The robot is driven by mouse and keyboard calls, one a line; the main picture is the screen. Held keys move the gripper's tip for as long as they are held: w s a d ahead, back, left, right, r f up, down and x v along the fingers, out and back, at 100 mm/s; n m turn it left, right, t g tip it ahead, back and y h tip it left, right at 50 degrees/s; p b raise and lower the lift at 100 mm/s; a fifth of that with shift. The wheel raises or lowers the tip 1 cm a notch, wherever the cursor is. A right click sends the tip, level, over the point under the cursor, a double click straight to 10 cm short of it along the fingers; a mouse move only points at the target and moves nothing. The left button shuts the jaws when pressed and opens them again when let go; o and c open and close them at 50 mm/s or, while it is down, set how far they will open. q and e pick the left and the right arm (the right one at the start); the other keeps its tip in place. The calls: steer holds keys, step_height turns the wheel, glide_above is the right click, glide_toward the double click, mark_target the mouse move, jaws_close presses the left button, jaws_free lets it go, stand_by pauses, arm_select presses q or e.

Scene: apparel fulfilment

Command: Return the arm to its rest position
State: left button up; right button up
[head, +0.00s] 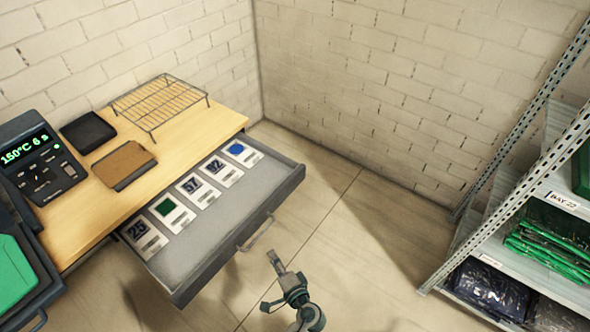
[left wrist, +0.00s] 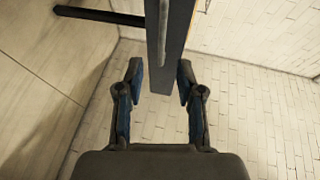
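My left gripper (head: 277,262) is at the bottom middle of the head view, just in front of the handle (head: 256,232) of an open drawer (head: 225,227). In the left wrist view its two fingers (left wrist: 160,78) are spread apart. A grey bar (left wrist: 168,45), which looks like part of the drawer, runs in from the top and ends in line with the gap. The fingers do not appear to touch it. My right gripper is not in view.
The drawer juts from a wooden worktop (head: 205,135) and holds several cards. A wire rack (head: 158,100), a brown pad (head: 123,165) and a control unit (head: 45,160) are on top. Metal shelving (head: 520,210) with bagged garments stands at right. Floor between is clear.

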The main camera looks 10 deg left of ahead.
arm_select(q)
steer(key=s+a+f+g+h+p, duration=0.1)
steer(key=s+f+g+h+p, duration=0.2)
steer(key=f, duration=0.8)
steer(key=s+a+f+n+g+h+p, duration=0.2)
steer(key=s+f+n+g+h, duration=0.1)
steer(key=s+f, duration=0.6)
steer(key=s+a+f+n+g+h+p, duration=0.2)
steer(key=s+f+h, duration=0.3)
steer(key=s+f, duration=0.4)
steer(key=s+n+g+p, duration=0.1)
steer(key=s, duration=0.5)
steer(key=shift+s, duration=0.35)
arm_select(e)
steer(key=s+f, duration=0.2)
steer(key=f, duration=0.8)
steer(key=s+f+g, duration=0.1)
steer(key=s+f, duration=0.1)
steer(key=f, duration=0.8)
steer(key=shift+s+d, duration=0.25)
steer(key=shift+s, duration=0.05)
arm_select(q)
steer(key=shift+g, duration=0.3)
steer(key=shift+a, duration=0.1)
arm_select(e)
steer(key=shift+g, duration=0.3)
